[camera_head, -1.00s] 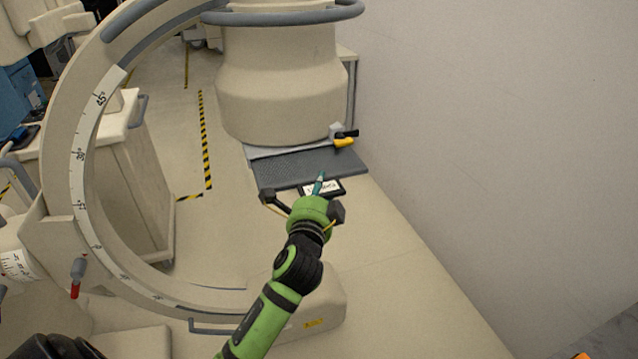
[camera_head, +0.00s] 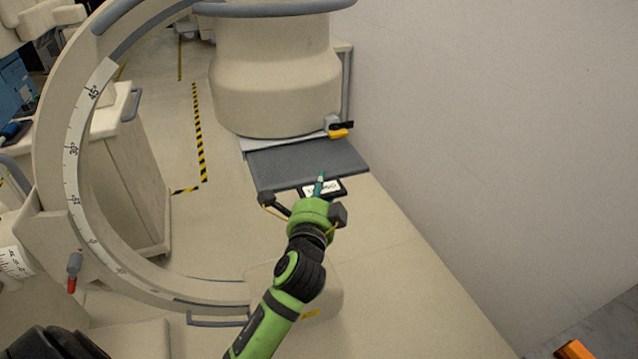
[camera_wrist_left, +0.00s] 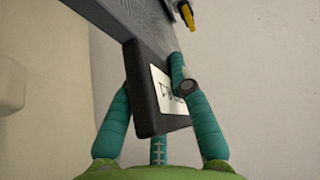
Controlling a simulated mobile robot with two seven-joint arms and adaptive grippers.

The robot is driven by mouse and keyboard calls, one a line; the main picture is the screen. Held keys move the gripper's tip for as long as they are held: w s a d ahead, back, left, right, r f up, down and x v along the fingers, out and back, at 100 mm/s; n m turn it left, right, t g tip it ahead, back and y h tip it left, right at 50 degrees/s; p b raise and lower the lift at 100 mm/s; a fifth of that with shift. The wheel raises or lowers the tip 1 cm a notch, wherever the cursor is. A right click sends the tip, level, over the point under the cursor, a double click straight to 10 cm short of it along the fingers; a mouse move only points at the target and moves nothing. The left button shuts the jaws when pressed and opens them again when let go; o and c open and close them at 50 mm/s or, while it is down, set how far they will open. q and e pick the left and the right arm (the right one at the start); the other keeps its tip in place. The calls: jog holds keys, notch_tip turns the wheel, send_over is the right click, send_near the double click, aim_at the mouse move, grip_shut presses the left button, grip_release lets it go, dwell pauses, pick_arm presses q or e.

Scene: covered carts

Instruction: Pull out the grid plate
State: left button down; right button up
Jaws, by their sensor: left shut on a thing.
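The grid plate (camera_head: 305,160) is a flat dark grey panel. It sticks out toward me from below the large cream housing, with a black handle (camera_head: 335,188) bearing a white label at its near edge. In the left wrist view the handle (camera_wrist_left: 146,95) stands between teal fingers, and the plate (camera_wrist_left: 125,22) runs up and away behind it. My left gripper (camera_head: 318,192), green with teal fingers, is shut on the handle; the fingers also show in the left wrist view (camera_wrist_left: 158,105). My right gripper is not in view.
The cream housing (camera_head: 275,80) rises above the plate. A yellow and black clamp (camera_head: 341,130) sits at the plate's far right corner. A large curved arm with a degree scale (camera_head: 72,165) stands at left. A bare wall (camera_head: 500,120) is at right, with open floor before it.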

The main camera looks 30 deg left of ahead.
aim_at(327, 194)
pick_arm(q)
jog(key=shift+s+d, duration=0.9)
jog(key=shift+d, duration=0.2)
jog(key=shift+s+d, duration=0.2)
jog(key=shift+d, duration=0.05)
jog(key=s+d+b, duration=0.1)
jog(key=s+d, duration=0.3)
jog(key=d, duration=0.1)
jog(key=shift+s+d, duration=0.15)
jog(key=shift+s, duration=0.1)
dwell(1.4)
jog(key=shift+s+d, duration=0.15)
jog(key=shift+s+d, duration=0.25)
jog(key=shift+d, duration=0.05)
jog(key=shift+s+d+r, duration=0.1)
jog(key=shift+s+d, duration=0.05)
dwell(0.5)
